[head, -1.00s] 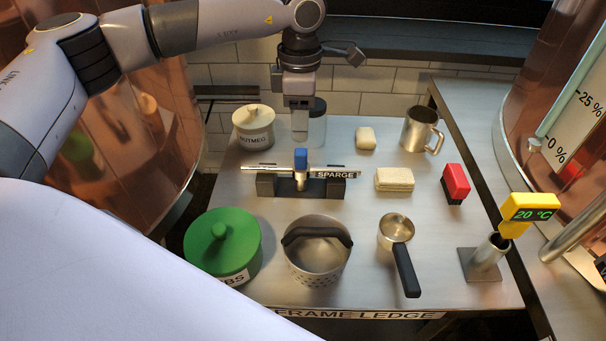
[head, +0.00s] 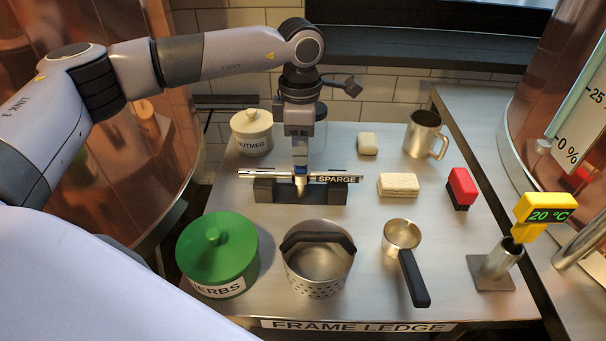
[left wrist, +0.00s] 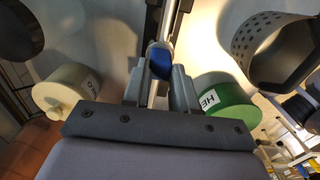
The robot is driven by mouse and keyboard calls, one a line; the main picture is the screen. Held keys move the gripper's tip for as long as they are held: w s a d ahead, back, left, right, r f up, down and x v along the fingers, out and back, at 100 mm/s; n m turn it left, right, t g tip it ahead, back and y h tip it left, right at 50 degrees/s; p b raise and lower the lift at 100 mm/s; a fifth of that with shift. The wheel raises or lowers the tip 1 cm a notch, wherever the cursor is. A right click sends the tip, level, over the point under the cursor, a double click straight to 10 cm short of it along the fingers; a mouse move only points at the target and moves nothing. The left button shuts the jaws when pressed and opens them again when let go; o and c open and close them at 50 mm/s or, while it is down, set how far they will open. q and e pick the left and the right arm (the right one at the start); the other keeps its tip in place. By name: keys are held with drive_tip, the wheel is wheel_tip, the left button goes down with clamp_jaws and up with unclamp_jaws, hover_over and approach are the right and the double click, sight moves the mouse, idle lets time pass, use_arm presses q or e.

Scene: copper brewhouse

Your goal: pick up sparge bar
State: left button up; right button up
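The sparge bar (head: 345,179) is a thin metal rod with a SPARGE label. It lies level across a dark cradle (head: 264,192) on the steel ledge. My left gripper (head: 300,166) points straight down at the bar's middle and hides most of its upright blue grip. In the left wrist view, the blue grip (left wrist: 159,60) sits between my two grey fingers. Whether the fingers press on it or stand slightly apart cannot be told. My right gripper is not in view.
A nutmeg jar (head: 252,133) stands behind left. A green herbs pot (head: 216,250), perforated basket (head: 318,265) and saucepan (head: 403,236) stand in front. To the right are a pale block (head: 398,185), red-topped brush (head: 461,187), mug (head: 423,134) and yellow thermometer (head: 541,209).

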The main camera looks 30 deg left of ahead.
use_arm(q)
drive_tip(key=shift+r, duration=0.15)
clamp_jaws()
drive_tip(key=shift+r+p, duration=0.75)
drive_tip(key=shift+r, duration=0.3)
wheel_tip(320, 180, up, 6)
drive_tip(key=p, duration=0.4)
